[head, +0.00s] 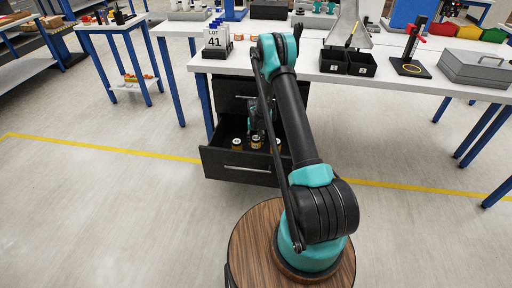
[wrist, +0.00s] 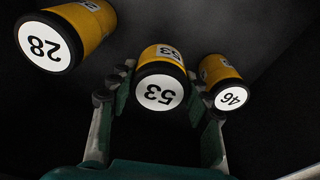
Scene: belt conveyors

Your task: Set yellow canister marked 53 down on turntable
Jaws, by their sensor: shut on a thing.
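The yellow canister marked 53 (wrist: 163,60) stands between the fingers of my gripper (wrist: 158,88) in the wrist view, its white numbered lid facing the camera. My gripper is shut on it, one finger on each side. In the head view my gripper (head: 256,128) reaches down into the open black drawer (head: 238,168), at the middle canister (head: 256,142). No turntable can be made out for certain in either view.
Canister 28 (wrist: 88,22) stands left of canister 53, and canister 46 (wrist: 222,75) is close on its right, near the right finger. The drawer walls surround them. Above is a white workbench (head: 455,88) with black bins (head: 348,64) and a grey case (head: 478,68).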

